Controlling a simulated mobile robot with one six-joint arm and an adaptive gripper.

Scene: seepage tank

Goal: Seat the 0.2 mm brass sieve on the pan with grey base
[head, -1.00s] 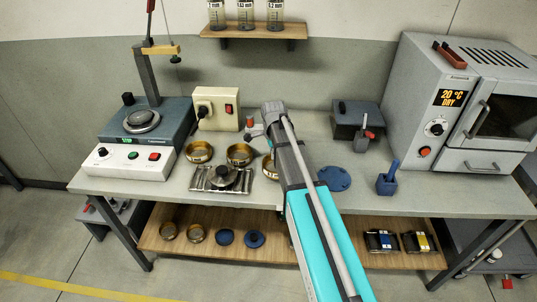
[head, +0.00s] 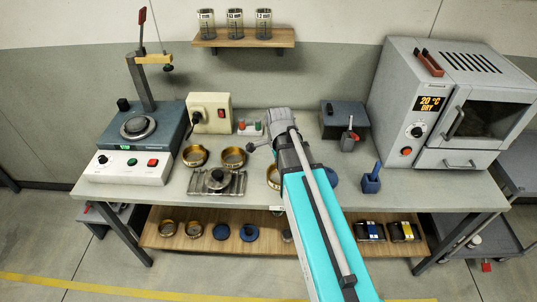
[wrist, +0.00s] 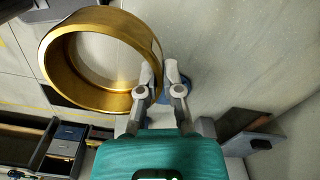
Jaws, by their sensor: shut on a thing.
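My gripper (wrist: 157,76) is shut on the wall of a brass sieve (wrist: 54,72), which fills the upper left of the wrist view. In the head view this sieve (head: 272,177) shows beside my arm, partly hidden; my fingers are hidden there. Two brass rings stand on the bench to its left, one left (head: 194,156) and one right (head: 233,157). Mesh sizes and base colours are not readable, so I cannot tell which is the pan with grey base.
A metal rack (head: 238,187) holds a dark knobbed piece (head: 216,179). A blue holder (head: 371,180) stands right of my arm. The shaker (head: 137,128) is left, the oven (head: 422,110) right. The bench front (head: 425,192) is clear towards the right.

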